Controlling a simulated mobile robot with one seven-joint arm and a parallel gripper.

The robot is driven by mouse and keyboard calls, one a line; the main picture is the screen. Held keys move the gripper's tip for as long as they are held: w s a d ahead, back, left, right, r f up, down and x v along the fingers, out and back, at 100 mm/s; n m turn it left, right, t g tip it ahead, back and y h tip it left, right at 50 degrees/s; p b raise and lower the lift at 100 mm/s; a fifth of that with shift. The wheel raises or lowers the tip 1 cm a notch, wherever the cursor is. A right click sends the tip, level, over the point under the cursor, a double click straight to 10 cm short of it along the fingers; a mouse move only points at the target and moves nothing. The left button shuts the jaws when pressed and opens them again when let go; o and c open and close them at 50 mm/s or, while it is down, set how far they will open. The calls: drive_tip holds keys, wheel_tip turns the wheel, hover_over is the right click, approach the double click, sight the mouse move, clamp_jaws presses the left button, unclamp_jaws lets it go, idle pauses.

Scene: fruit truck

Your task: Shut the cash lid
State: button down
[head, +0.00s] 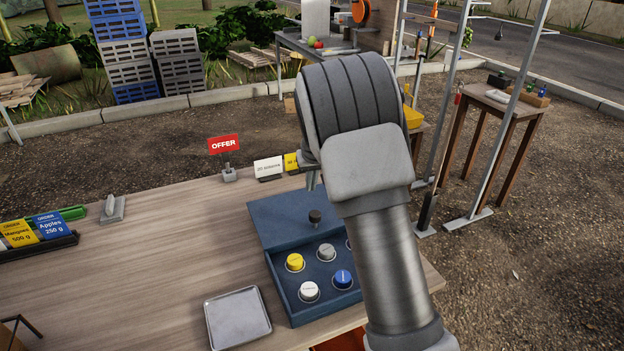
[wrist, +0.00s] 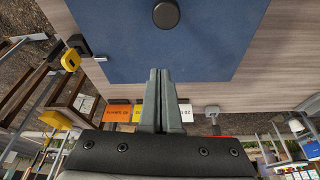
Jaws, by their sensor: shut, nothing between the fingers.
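The blue cash box (head: 293,312) stands on the wooden counter with its front part uncovered. Yellow, white and blue round pieces show inside it; my arm hides its right part. Its blue lid (head: 275,222) lies toward the back of the box and carries a dark round knob (head: 315,216). In the wrist view the lid (wrist: 110,45) fills the top middle, with the knob (wrist: 166,14) at the top edge. My gripper (wrist: 160,72) is shut and empty, its fingertips in line with the knob and apart from it. In the head view my arm mostly hides the gripper.
A metal tray (head: 238,318) lies left of the box. A red offer sign (head: 224,145) and small label cards (head: 268,168) stand along the counter's back edge. Order cards (head: 50,227) stand at far left. The counter (head: 150,270) between them is clear.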

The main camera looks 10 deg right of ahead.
drive_tip(key=x, duration=0.4)
drive_tip(key=shift+f, duration=0.5)
drive_tip(key=shift+s+r, duration=0.1)
drive_tip(key=shift+s, duration=1)
drive_tip(key=shift+s+d, duration=0.1)
drive_tip(key=shift+s, duration=0.7)
